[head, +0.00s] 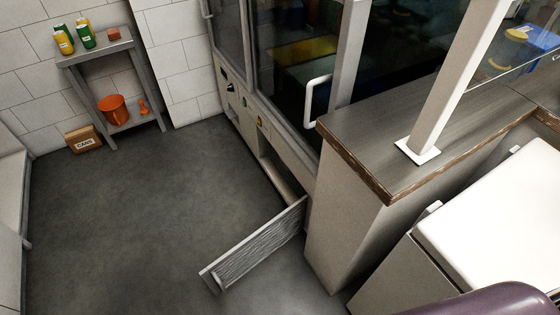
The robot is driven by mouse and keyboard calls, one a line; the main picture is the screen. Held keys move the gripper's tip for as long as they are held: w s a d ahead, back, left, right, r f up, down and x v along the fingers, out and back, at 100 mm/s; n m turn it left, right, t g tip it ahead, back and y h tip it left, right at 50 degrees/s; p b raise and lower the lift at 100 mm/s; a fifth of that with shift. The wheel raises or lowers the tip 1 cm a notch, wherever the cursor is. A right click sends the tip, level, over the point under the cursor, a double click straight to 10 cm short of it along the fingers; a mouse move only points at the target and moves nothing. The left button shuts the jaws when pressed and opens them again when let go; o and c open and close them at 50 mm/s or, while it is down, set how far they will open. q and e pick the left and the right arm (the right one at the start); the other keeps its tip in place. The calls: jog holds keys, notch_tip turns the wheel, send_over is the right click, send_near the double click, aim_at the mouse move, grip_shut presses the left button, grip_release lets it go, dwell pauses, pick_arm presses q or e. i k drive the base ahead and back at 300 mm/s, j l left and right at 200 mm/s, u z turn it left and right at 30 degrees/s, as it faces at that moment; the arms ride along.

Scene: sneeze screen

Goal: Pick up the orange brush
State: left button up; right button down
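A small orange object that looks like the brush (144,108) sits at the right end of the lower shelf of a grey stand (143,76), in the far left of the head view. It is small and far off, so its details are hard to tell. An orange bucket (112,109) stands just left of it on the same shelf. Neither of my grippers shows in this view.
Yellow and green bottles (85,33) and a reddish block (113,34) stand on the top shelf. A cardboard box (84,140) sits on the floor left of the stand. An open panel (255,243) juts from the cabinet. The grey floor (140,215) is clear.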

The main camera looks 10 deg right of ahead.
aim_at(145, 111)
jog(key=j, duration=0.4)
jog(key=i+j, duration=0.1)
jog(key=j, duration=0.3)
jog(key=i+j, duration=0.25)
jog(key=j, duration=0.15)
jog(key=i+j+z, duration=0.1)
jog(key=i+j, duration=0.45)
jog(key=j, duration=0.25)
jog(key=i+j+z, duration=0.1)
jog(key=i+j, duration=0.15)
jog(key=j, duration=0.15)
jog(key=i+j, duration=0.2)
jog(key=j, duration=0.25)
